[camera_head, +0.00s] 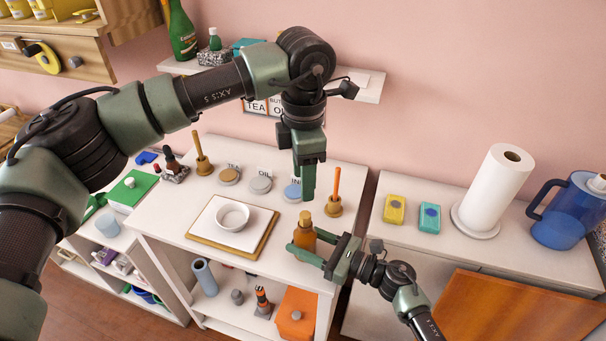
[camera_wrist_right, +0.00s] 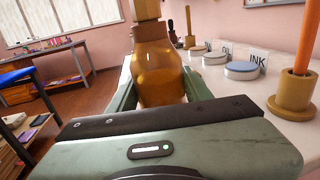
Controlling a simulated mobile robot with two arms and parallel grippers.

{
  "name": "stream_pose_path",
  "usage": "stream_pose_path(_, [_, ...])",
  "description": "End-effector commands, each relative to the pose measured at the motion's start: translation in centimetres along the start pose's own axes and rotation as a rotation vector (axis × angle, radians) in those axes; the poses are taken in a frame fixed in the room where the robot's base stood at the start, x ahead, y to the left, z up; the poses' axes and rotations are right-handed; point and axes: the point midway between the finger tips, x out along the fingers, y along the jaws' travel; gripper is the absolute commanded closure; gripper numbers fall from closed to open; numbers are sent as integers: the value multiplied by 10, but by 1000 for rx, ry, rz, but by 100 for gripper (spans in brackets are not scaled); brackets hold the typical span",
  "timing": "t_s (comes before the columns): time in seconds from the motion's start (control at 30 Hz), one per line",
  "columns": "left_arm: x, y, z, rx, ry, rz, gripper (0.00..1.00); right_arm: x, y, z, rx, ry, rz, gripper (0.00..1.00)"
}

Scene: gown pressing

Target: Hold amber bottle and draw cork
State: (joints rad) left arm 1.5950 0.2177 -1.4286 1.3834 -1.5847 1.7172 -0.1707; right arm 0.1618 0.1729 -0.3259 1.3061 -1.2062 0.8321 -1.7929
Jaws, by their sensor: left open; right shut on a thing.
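The amber bottle (camera_head: 305,238) stands upright near the front right of the white table, with its cork (camera_head: 305,218) in the neck. My right gripper (camera_head: 316,246) is shut on the bottle's body from the right. In the right wrist view the bottle (camera_wrist_right: 160,68) sits between the two fingers, and the light cork (camera_wrist_right: 147,10) shows at the top edge. My left gripper (camera_head: 308,182) is open and empty, pointing down above the cork and apart from it. The gap between its fingers is hard to see from the head view.
A brass holder with an orange stick (camera_head: 335,203) stands close behind the bottle, right of the blue-lidded ink pot (camera_head: 292,192). A white bowl (camera_head: 232,215) sits on a board to the left. A paper towel roll (camera_head: 493,190) and blue jug (camera_head: 570,212) stand on the right counter.

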Motion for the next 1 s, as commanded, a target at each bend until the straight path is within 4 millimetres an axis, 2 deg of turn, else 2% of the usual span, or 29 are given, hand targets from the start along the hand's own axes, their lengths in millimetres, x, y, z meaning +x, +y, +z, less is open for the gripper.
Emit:
stream_pose_path(0.1, [-1,0,-1,108,-2,2,51,0,0,-1,0,1,0,100])
stream_pose_path(0.23, [0,1,-1,164,0,2,51,0,0,-1,0,1,0,100])
stream_pose_path(0.37, [12,0,-2,173,0,0,51,0,0,-1,0,1,0,100])
stream_pose_path(0.8, [91,0,-2,170,0,0,51,0,0,-1,0,1,0,100])
stream_pose_path(1.0, [112,1,-1,170,0,2,51,0,0,-1,0,1,0,100])
